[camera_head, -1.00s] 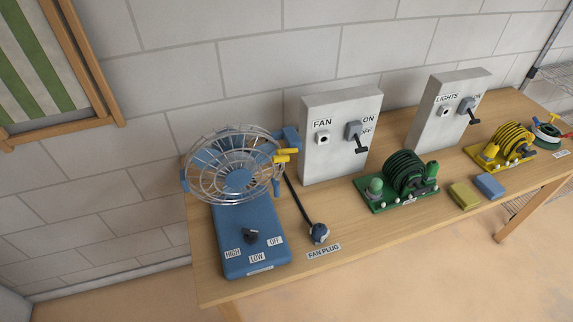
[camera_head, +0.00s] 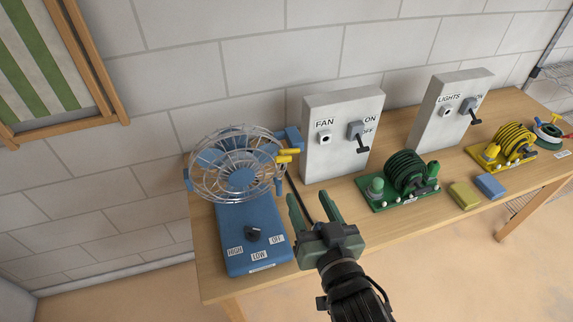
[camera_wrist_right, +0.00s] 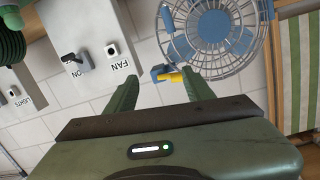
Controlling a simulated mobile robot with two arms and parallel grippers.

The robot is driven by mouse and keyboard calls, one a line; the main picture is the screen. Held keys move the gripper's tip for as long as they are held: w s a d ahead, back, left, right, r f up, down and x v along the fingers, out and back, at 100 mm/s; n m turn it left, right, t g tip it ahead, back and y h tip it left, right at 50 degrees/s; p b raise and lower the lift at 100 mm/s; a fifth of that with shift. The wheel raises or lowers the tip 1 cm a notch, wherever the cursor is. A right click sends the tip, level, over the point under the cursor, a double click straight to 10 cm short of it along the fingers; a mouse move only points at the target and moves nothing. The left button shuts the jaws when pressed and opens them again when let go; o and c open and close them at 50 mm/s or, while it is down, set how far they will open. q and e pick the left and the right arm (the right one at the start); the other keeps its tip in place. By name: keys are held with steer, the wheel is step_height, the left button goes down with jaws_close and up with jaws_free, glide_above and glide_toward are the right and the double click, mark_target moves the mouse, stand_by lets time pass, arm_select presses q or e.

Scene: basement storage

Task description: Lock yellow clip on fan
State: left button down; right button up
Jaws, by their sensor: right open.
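The fan has a blue base (camera_head: 243,225) with a dark knob and HIGH, LOW and OFF labels. Its round wire cage (camera_head: 235,160) sits at the left end of the table. The yellow clip (camera_head: 286,156) is at the right side of the cage. In the right wrist view the yellow clip (camera_wrist_right: 172,77) shows just beyond the fingers, beside the cage (camera_wrist_right: 215,35). My right gripper (camera_head: 315,212) is open and empty, in front of and below the clip and apart from it. It hides the fan plug. My left gripper is not in view.
The FAN switch box (camera_head: 342,130) stands right of the fan, with the LIGHTS box (camera_head: 449,112) farther right. A green cable reel (camera_head: 405,172), yellow reel (camera_head: 512,142), and yellow and blue blocks (camera_head: 489,186) sit on the table (camera_head: 440,228). A block wall is behind.

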mark_target(284, 161)
steer(key=shift+t+y, duration=0.6)
steer(key=shift+y, duration=0.1)
steer(key=w+a+r+p, duration=0.1)
steer(key=w, duration=0.1)
steer(key=w+a+r, duration=0.1)
steer(key=w+a, duration=0.1)
steer(key=w+a+r+p, duration=0.1)
steer(key=w, duration=0.2)
steer(key=shift+w+a+p, duration=0.1)
steer(key=shift+a+p, duration=0.15)
steer(key=shift+p, duration=0.05)
steer(key=shift+f, duration=0.1)
